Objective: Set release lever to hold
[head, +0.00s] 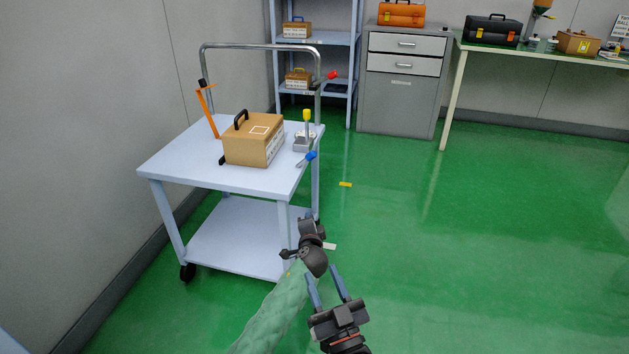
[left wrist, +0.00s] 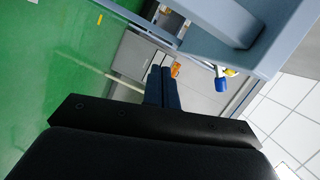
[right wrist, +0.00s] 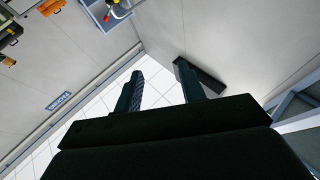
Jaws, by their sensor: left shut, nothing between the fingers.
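Several coloured handles are on the white cart, and I cannot tell for sure which is the release lever. A yellow-topped lever (head: 306,117) stands upright on a small grey base (head: 303,143) at the cart's right edge. A blue handle (head: 308,157) sticks out just below it, and it also shows in the left wrist view (left wrist: 221,85). My left gripper (head: 308,217) is shut and empty, below and apart from the blue handle. My right gripper (head: 326,283) is open and empty, lower still, over the floor.
The cart (head: 180,165) carries a cardboard box (head: 250,148) with a black handle and an orange upright piece (head: 208,112). A shelf rack (head: 340,40), a grey cabinet (head: 398,100) and a bench (head: 470,46) stand behind. The green floor to the right is clear.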

